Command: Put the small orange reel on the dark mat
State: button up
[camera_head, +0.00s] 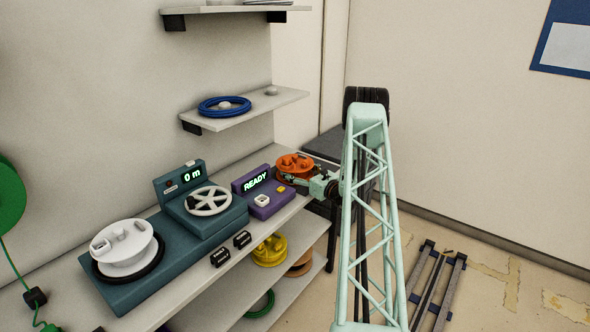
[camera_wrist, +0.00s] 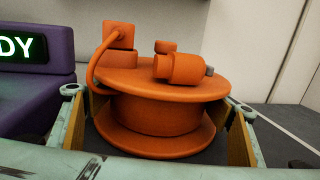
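The orange reel (camera_head: 295,164) is at the far end of the bench, just right of the purple READY unit (camera_head: 260,193). In the wrist view the reel (camera_wrist: 160,110) stands upright, with a handle-like block and a cable on top. My gripper (camera_head: 302,182) is at the reel. Its two fingers (camera_wrist: 168,125) stand on either side of the reel, open around it, with a gap showing on the right. A dark surface (camera_wrist: 285,150) lies under and beside the reel in the wrist view; I cannot tell whether it is the mat.
A teal machine (camera_head: 215,222) with a white reel (camera_head: 124,243) fills the bench to the left. A shelf (camera_head: 262,108) with a blue cable coil (camera_head: 224,105) hangs above. A yellow reel (camera_head: 270,251) is on the lower shelf. A dark block (camera_head: 325,147) stands behind the bench end.

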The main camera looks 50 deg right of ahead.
jog(key=o, duration=0.4)
jog(key=shift+r, duration=0.2)
jog(key=p+v, duration=0.1)
jog(key=v, duration=1.1)
jog(key=shift+p, duration=0.3)
jog(key=shift+r, duration=0.1)
